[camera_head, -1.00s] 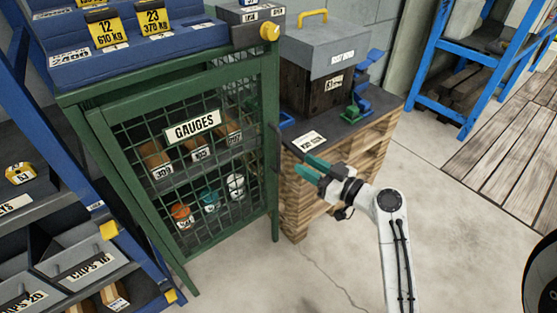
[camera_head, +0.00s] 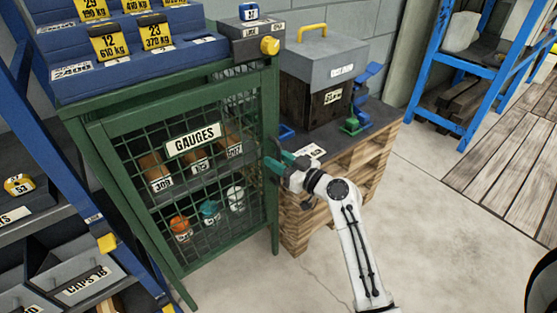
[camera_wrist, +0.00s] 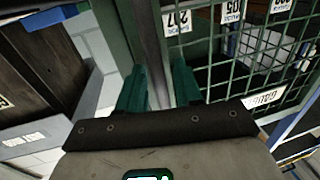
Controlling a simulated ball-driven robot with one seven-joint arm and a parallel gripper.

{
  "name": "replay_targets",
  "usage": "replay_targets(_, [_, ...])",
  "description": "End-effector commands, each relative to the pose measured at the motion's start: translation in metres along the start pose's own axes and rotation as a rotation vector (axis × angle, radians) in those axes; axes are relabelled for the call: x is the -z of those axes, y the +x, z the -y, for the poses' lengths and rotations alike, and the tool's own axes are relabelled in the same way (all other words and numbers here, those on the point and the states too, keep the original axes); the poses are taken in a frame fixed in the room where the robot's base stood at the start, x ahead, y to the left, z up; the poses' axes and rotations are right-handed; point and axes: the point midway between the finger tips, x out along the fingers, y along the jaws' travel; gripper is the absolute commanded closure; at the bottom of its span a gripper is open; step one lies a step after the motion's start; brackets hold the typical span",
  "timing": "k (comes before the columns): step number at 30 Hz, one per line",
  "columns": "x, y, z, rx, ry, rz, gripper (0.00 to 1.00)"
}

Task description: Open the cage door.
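The green cage door (camera_head: 190,250) has wire mesh and a white GAUGES sign (camera_head: 193,138). It looks shut in its green frame. My gripper (camera_head: 280,163) is at the door's right edge, at about the height of the sign. A dark upright handle (camera_head: 272,147) shows there, partly hidden by the fingers. In the wrist view my two green fingers (camera_wrist: 159,88) stand apart, in front of the green upright at the door's edge. I cannot tell whether the handle lies between them or whether they touch anything.
Labelled gauges sit on shelves behind the mesh. A wooden crate stand (camera_head: 355,180) with a grey-lidded box (camera_head: 325,65) stands close right of the cage. A blue rack (camera_head: 75,190) stands to the left. The concrete floor (camera_head: 240,285) before the door is clear.

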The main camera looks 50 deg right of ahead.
Motion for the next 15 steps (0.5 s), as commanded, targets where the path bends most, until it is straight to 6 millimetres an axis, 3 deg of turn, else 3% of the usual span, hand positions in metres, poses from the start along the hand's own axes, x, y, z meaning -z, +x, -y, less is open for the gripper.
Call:
replay_targets(6, [0.0,0.0,0.0,0.0,0.0,0.0,0.67])
replay_targets(15, [0.0,-0.0002,-0.0001,0.0,0.0,0.0,0.96])
